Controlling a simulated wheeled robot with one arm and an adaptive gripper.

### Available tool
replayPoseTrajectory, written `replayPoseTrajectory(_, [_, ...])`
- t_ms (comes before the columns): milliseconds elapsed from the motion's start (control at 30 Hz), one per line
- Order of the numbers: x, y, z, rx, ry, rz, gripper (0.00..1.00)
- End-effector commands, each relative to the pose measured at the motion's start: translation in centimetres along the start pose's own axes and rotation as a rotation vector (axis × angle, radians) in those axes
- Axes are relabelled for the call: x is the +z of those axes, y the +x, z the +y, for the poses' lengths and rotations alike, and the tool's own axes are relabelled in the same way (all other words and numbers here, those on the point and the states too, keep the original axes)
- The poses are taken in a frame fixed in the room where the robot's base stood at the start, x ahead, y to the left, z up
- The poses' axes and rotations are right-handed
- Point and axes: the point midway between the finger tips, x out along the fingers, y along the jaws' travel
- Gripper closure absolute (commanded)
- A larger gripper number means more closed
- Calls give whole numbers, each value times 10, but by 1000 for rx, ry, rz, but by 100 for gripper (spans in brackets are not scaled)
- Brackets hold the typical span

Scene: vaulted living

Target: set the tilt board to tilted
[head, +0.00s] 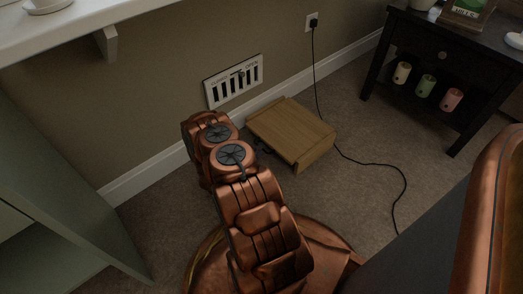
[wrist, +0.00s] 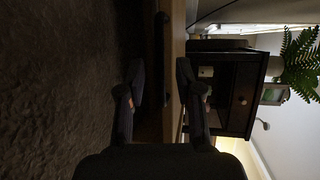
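The tilt board (head: 290,128) is a light wooden panel low on the carpet by the wall, with a raised strip along its right edge. It looks flat or nearly flat; its exact angle is hard to tell. My arm reaches down to its left side, and the arm mostly hides my gripper in the head view. In the wrist view my gripper (wrist: 160,82) is open, its two dark fingers apart. The board's tan edge (wrist: 178,30) runs up the picture between and behind the fingertips. Whether a finger touches it is unclear.
A vent (head: 233,82) is on the wall behind the board. A black cord (head: 372,163) runs from the outlet across the carpet. A dark side table (head: 455,50) stands at the right, green shelving (head: 60,190) at the left.

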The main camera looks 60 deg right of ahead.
Motion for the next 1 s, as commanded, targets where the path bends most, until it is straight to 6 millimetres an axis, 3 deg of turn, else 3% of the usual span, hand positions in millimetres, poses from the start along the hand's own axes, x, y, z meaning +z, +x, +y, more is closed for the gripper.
replayPoseTrajectory(300, [-2, 24, 1, 0, 0, 4, 65])
replayPoseTrajectory(667, [-1, 26, -1, 0, 0, 2, 65])
replayPoseTrajectory(1000, [-1, 26, 0, 0, 0, 2, 100])
